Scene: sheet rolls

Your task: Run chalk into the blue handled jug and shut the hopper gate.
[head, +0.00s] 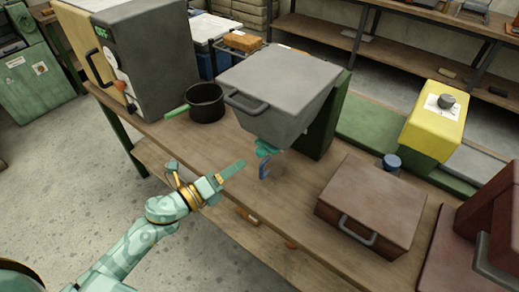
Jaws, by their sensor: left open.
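The grey hopper (282,85) stands on the wooden bench, with a bar handle on its front. A teal piece (267,147) sits at its bottom outlet; I cannot tell if the gate is open or shut. A small upright blue handle-like piece (264,168) shows just below the outlet; any jug body around it is not clear. No chalk can be seen. My left gripper (205,174) is open and empty at the bench's front edge, left of the outlet and apart from it. My right gripper is out of view.
A black pot (206,103) with a green handle stands left of the hopper. A brown box (371,205) with a handle sits to the right, with a blue-topped piece (391,161) behind it. A yellow box (434,120) stands further back. Bench between pot and brown box is mostly clear.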

